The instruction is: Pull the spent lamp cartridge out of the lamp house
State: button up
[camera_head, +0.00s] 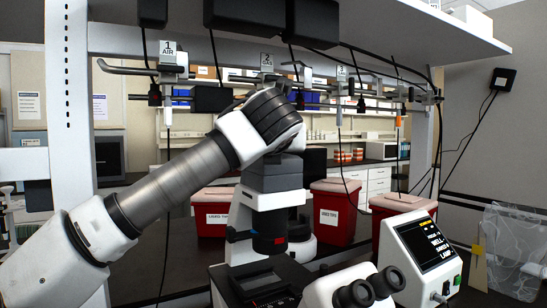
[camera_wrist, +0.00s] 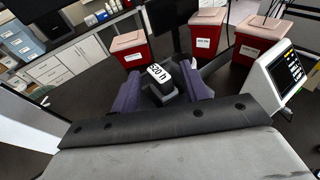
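My gripper (camera_wrist: 161,72) shows in the wrist view with its two dark purple fingers apart. Between and beyond them is a dark block with a white printed label (camera_wrist: 160,75), apparently the lamp cartridge. Gaps seem to show on both sides of it, so I see no grip. The fingertips and cartridge cannot be made out there.
Red bins with pale lids stand behind, one in the middle (camera_head: 334,215) and one further right (camera_head: 398,208). A tilted display unit (camera_head: 425,245) is close on the right. A shelf with cables and a rail (camera_head: 130,68) hangs overhead. A clear bag (camera_head: 515,255) is far right.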

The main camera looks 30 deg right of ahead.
grip_shut()
jog(key=shift+r, duration=0.1)
jog(key=shift+r+p, duration=1.25)
jog(key=shift+r, duration=1.55)
jog(key=shift+f, duration=0.15)
